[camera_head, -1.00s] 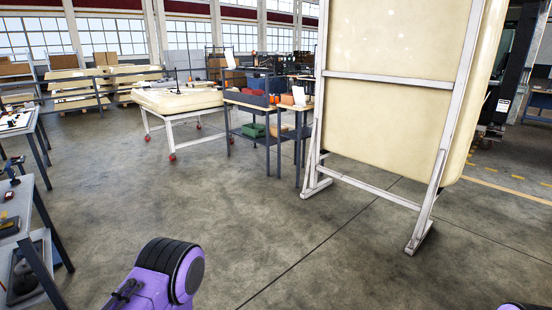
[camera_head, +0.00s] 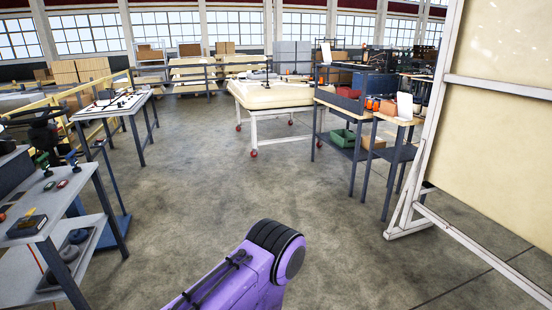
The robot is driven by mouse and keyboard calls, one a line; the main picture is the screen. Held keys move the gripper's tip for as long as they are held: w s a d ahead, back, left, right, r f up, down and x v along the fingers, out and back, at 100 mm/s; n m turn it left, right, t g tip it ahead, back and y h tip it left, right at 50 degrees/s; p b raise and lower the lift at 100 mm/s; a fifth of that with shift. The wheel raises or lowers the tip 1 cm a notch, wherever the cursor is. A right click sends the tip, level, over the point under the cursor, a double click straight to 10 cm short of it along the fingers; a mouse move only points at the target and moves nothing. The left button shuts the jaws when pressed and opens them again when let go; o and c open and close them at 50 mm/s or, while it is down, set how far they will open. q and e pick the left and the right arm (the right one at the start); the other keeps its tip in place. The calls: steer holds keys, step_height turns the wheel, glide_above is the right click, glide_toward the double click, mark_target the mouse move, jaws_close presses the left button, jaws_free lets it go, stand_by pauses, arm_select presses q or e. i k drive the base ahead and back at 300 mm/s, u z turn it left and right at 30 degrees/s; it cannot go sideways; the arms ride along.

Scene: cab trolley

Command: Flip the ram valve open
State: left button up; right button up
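I cannot pick out the ram valve for certain. A grey bench (camera_head: 85,185) at the left edge carries small controls, including an upright piece with a blue top (camera_head: 72,158) and a green-topped one (camera_head: 42,160) beside it. Whether either is the valve is too small to tell. A black steering wheel (camera_head: 40,114) shows behind the bench. A purple link of my own arm rises at the bottom middle, apart from the bench. Neither gripper is in view.
A table with a pale top (camera_head: 118,107) stands behind the bench. A white-framed trolley (camera_head: 256,128) and a workbench (camera_head: 343,104) stand further back. A large cream panel (camera_head: 505,50) on a white frame blocks the right. The floor (camera_head: 200,190) between is clear.

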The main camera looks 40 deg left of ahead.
mark_target(28, 216)
steer(key=u, duration=2.9)
steer(key=i, duration=1.65)
steer(key=k, duration=0.55)
steer(key=z, duration=0.4)
steer(key=i, duration=1.5)
steer(key=u, duration=0.65)
